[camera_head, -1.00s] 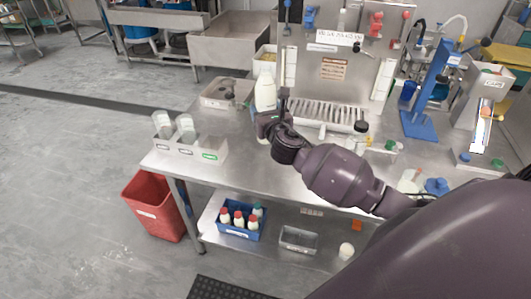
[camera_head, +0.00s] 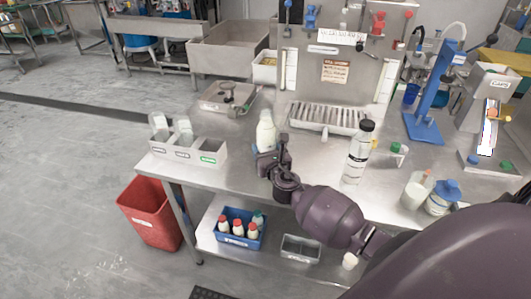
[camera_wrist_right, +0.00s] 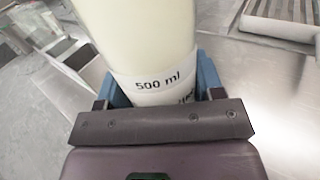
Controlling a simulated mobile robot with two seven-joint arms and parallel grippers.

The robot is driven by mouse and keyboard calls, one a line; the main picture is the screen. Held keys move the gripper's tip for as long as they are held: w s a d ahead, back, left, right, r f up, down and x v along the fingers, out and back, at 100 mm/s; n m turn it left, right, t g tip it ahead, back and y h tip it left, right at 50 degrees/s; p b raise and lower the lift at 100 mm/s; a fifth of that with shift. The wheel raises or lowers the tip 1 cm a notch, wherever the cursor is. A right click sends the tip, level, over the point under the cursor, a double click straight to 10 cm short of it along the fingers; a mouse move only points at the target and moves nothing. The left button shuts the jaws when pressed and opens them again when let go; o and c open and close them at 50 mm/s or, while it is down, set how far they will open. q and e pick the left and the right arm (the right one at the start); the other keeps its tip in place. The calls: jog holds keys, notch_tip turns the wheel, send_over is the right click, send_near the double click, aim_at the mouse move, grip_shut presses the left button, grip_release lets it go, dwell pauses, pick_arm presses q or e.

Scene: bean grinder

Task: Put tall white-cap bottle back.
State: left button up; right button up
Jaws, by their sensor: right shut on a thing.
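My right gripper (camera_head: 268,153) is shut on a tall white bottle (camera_head: 265,128) and holds it upright. In the right wrist view the bottle (camera_wrist_right: 140,40) has a "500 ml" label and stands between the blue fingers (camera_wrist_right: 158,88); its top is out of that view. In the head view it is just right of a rack (camera_head: 187,158) with three labelled compartments. Clear containers (camera_head: 158,126) stand in the left and middle compartments; the right one, with the green label, looks empty. I cannot tell whether the bottle's base touches the table. My left gripper is not in view.
A dark-capped bottle (camera_head: 358,155) stands on the steel table right of my arm. A grey tray (camera_head: 228,97) lies behind the rack, and a ribbed white tray (camera_head: 325,117) is at the back. A small white bottle (camera_head: 416,188) and a blue-lidded jar (camera_head: 443,198) stand at the right.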

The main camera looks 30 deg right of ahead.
jog(key=shift+f, duration=0.15)
jog(key=o, duration=1.4)
jog(key=shift+f, duration=0.1)
jog(key=v, duration=1.2)
jog(key=shift+s+a+f+m+g+y, duration=1.05)
jog(key=shift+s+f+m, duration=1.65)
jog(key=shift+m, duration=2.65)
jog(key=shift+s+a+f+m+g+y, duration=0.75)
jog(key=shift+s+a+f+m, duration=0.8)
jog(key=shift+s+m, duration=2.85)
jog(key=shift+s+a+f+m+g+y, duration=0.85)
jog(key=shift+s+f+m, duration=1.45)
jog(key=shift+m, duration=3.95)
jog(key=shift+w+a+f+g+h, duration=0.1)
jog(key=shift+w+f+g+h, duration=0.05)
jog(key=shift+g+h, duration=0.1)
